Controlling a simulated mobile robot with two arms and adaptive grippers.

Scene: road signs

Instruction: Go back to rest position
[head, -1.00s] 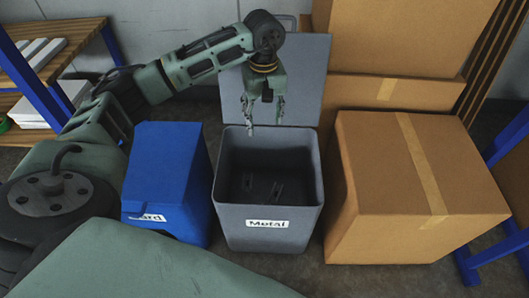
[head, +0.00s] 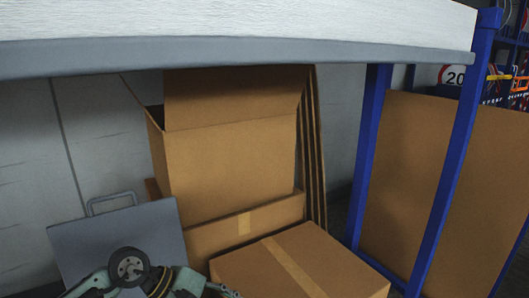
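My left arm's wrist shows at the bottom left of the head view, in front of the grey lid (head: 115,237) of the metal bin. The lid stands open with its handle at the top. My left gripper (head: 222,291) points to the right at the bottom edge. Its fingers are small and partly cut off, so I cannot tell whether they are open or shut. I see nothing held in it. My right gripper is not in view. The bin's body and the blue bin are out of view below.
An open cardboard box (head: 230,150) stands on another against the wall. A closed box (head: 300,262) is in front, right of my gripper. A shelf board (head: 240,50) crosses the top. A blue post (head: 455,150) and a brown panel (head: 415,165) stand at the right.

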